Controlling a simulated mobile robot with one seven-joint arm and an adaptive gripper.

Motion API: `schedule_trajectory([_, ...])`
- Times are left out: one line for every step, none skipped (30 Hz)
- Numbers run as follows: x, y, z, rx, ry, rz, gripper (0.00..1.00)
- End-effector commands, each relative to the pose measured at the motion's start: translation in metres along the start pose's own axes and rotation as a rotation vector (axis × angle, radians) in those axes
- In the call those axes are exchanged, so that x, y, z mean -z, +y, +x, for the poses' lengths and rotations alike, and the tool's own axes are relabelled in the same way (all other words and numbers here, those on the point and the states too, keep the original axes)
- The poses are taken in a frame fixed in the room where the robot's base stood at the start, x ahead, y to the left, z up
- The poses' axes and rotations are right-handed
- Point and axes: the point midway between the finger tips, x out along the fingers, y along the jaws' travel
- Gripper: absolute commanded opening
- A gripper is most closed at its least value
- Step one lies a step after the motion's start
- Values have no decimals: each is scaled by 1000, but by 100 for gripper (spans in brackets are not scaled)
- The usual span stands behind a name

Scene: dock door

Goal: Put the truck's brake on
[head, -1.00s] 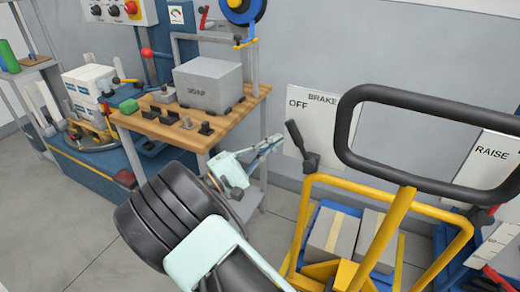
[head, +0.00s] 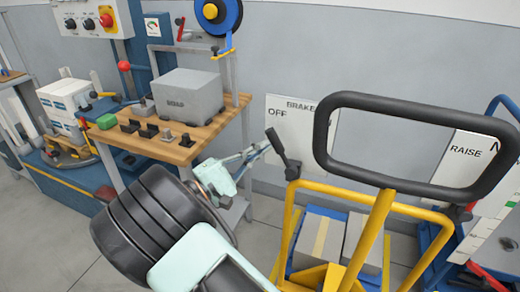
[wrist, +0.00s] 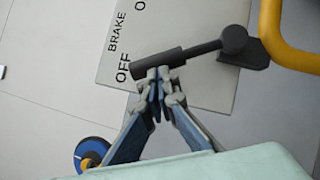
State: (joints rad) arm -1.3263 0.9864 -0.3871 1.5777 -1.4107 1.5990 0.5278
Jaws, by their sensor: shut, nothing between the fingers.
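The brake lever (head: 281,152) is a dark bar with a thick grip, on a pivot by the truck's yellow frame (head: 330,189). It leans up and left, toward the word OFF on the white BRAKE plate (head: 279,118). In the wrist view the lever's grip (wrist: 160,63) lies across just beyond my fingertips, pointing to OFF. The other word on the plate is cut off. My gripper (head: 267,146) is shut and empty, at the left side of the lever's grip. The fingertips (wrist: 158,80) look very near or touching it; I cannot tell which.
The truck's black loop handle (head: 322,130) rises right of the lever. Boxes (head: 320,235) sit low inside the frame. A wooden bench (head: 205,132) with a grey box (head: 187,93) stands at the left. A RAISE plate (head: 450,160) is on the right.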

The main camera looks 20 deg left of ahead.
Motion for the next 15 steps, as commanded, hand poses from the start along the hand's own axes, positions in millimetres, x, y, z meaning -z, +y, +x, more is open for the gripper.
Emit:
schedule_trajectory([-1,0,0,5,0,6,0])
schedule_trajectory([-1,1,1,7,0,10,0])
schedule_trajectory([-2,1,1,11,-1,15,0])
schedule_trajectory([-2,1,1,13,-1,19,0])
schedule_trajectory([-2,1,2,16,-1,23,0])
schedule_trajectory([-3,1,2,20,-1,29,0])
schedule_trajectory([-4,2,2,23,-2,33,0])
schedule_trajectory([-4,2,3,26,-2,37,0])
schedule_trajectory([-5,2,3,31,-2,44,0])
schedule_trajectory([-5,3,4,35,-2,50,0])
schedule_trajectory([-6,3,4,39,-2,58,0])
schedule_trajectory([-7,4,5,46,-2,69,0])
schedule_trajectory([-8,4,5,52,-3,78,0])
schedule_trajectory([-9,5,6,59,-2,88,0])
schedule_trajectory([-10,6,7,70,-3,104,0])
